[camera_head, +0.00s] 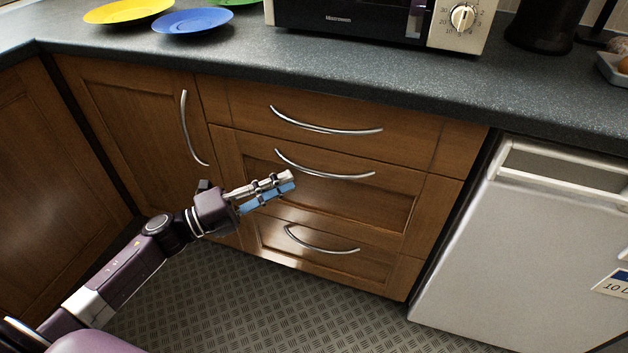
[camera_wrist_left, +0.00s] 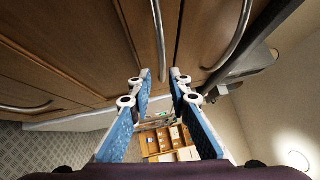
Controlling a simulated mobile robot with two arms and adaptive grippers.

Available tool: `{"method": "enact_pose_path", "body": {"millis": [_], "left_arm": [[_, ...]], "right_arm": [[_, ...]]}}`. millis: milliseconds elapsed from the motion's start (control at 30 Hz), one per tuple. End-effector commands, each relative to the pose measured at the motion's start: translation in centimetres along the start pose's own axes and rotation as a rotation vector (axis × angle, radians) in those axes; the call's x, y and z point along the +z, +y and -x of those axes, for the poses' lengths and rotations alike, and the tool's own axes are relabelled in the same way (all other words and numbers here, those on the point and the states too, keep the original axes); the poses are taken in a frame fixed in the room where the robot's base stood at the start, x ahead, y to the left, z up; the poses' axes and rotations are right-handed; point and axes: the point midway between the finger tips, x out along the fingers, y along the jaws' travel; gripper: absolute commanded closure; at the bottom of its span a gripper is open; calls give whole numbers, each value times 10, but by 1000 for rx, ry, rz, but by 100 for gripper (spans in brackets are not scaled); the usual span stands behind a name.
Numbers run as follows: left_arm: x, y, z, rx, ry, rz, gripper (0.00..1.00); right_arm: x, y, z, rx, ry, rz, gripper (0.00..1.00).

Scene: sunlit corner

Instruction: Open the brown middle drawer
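The brown middle drawer (camera_head: 385,205) is shut in the wooden cabinet, with its curved metal handle (camera_head: 325,176) across its upper part. My left gripper (camera_head: 293,181) is in front of this drawer, its tips just below the left part of the handle in the head view. In the left wrist view my left gripper (camera_wrist_left: 161,76) is open, with two blue-padded fingers apart and nothing held. A metal handle (camera_wrist_left: 161,45), which looks like the middle one, lines up with the gap between them. I cannot tell whether they touch. My right gripper is not in view.
The top drawer handle (camera_head: 325,130) and bottom drawer handle (camera_head: 320,247) are close above and below. A cupboard door (camera_head: 135,120) is to the left, a white appliance (camera_head: 525,260) to the right. The dark worktop (camera_head: 350,80) overhangs the drawers. Floor (camera_head: 270,310) in front is clear.

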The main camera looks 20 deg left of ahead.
Motion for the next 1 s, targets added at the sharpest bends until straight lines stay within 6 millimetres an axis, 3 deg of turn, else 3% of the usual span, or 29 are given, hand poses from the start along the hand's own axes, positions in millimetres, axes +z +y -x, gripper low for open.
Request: {"method": "enact_pose_path", "body": {"millis": [167,600,1000], "left_arm": [[-3,-4,-12,-7,16,-19,82],[-3,-4,-72,-6,12,-14,82],[-3,-3,-79,-4,12,-14,82]], "right_arm": [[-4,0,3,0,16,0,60],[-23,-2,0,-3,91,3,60],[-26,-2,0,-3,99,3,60]]}}
